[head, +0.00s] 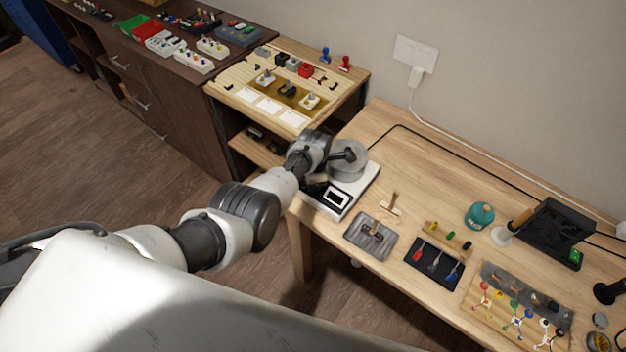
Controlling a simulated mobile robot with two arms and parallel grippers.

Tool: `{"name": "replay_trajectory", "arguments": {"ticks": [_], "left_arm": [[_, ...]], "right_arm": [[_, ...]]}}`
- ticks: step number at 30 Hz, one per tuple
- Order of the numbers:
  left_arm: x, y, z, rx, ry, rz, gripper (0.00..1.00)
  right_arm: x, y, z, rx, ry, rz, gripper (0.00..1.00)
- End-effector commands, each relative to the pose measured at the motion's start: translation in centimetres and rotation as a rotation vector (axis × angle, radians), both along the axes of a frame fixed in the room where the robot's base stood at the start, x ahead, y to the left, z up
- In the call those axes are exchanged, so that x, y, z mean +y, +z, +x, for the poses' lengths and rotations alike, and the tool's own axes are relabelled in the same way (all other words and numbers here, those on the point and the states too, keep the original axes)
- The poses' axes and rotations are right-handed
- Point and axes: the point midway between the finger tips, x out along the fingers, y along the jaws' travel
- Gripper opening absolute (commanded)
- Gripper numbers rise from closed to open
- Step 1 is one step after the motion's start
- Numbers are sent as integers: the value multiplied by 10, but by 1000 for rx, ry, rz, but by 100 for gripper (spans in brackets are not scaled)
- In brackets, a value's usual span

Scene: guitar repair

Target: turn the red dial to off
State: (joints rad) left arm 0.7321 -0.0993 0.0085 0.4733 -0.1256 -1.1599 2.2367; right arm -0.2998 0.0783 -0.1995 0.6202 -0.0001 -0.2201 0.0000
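I cannot make out a red dial for certain. My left arm comes in from the left and ends at a white device (357,200) with a dark display window, at the left end of the light wooden workbench (392,135). A grey round part (345,172) sits on top of the device. My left gripper (345,156) is over or against this part; its fingers are too small and dark to tell open from shut. The arm hides the device's left side. A black unit (553,232) with a small green panel stands at the bench's right. My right gripper is not in view.
The bench also holds a grey tray (371,237), a dark mat with screwdrivers (435,264), a teal bottle (480,215) and a board of coloured parts (517,307).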

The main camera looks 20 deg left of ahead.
Motion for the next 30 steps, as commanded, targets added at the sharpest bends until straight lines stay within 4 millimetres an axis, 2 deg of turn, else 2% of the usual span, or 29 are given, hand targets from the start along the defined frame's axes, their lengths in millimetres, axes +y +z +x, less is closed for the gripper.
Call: {"name": "replay_trajectory", "arguments": {"ticks": [7,22,23,27,30], "left_arm": [[0,1,1,-1,72,1,7],[0,1,1,-2,88,1,7],[0,1,1,-2,88,1,34],[0,1,1,-2,88,1,55],[0,1,1,-1,87,0,56]], "right_arm": [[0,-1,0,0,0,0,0],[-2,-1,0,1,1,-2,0],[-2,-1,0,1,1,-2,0],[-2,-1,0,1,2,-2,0],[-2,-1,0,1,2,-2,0]]}}
